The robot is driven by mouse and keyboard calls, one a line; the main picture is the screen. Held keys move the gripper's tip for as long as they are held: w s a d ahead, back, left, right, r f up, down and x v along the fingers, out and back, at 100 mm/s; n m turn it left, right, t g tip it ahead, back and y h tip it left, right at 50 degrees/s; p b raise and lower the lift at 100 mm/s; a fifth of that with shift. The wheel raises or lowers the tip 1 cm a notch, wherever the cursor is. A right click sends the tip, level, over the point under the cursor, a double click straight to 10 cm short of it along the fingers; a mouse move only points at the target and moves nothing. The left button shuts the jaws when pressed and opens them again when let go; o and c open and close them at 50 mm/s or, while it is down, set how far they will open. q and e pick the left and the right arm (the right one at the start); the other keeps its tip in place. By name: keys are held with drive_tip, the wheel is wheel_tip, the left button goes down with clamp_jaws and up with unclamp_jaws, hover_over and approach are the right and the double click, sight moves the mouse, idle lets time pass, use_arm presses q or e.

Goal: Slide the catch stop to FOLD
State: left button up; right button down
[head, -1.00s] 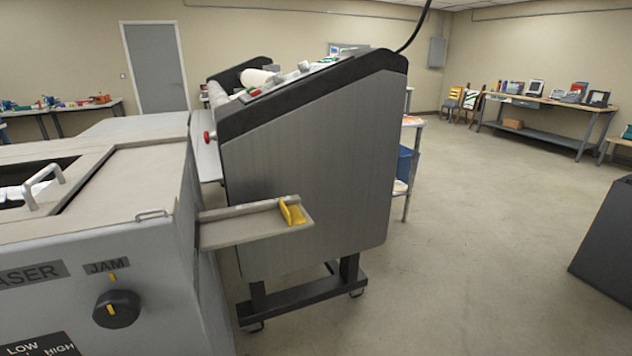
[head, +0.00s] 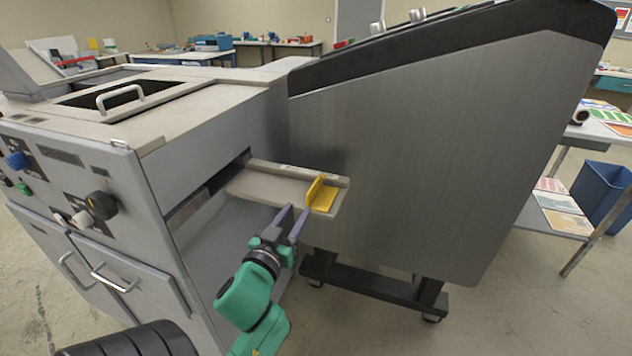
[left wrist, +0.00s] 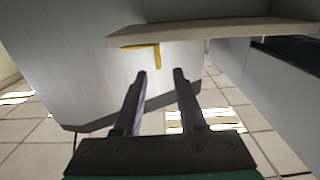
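The yellow catch stop (head: 322,195) stands near the outer end of a beige tray (head: 272,188) that sticks out from the side of the grey machine. My left gripper (head: 294,216) is just in front of and below the tray's edge, close to the stop. Its two purple-grey fingers are apart with nothing between them. In the left wrist view, the fingers (left wrist: 157,75) point up toward the underside of the tray (left wrist: 210,32), and part of the yellow stop (left wrist: 157,54) shows below the tray's edge. No FOLD marking is readable. My right gripper is not in view.
The grey machine (head: 195,130) with knobs and door handles stands left of the tray. A large metal-sided machine (head: 420,140) on a wheeled black stand rises right behind the tray. A blue bin (head: 603,195) and a side table (head: 606,128) are at right. Open floor lies in front.

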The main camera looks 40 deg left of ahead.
sight(317, 192)
use_arm(q)
drive_tip(key=p+x, duration=0.2)
drive_tip(key=x, duration=1.1)
drive_tip(key=shift+w, duration=0.3)
clamp_jaws()
idle(0.5)
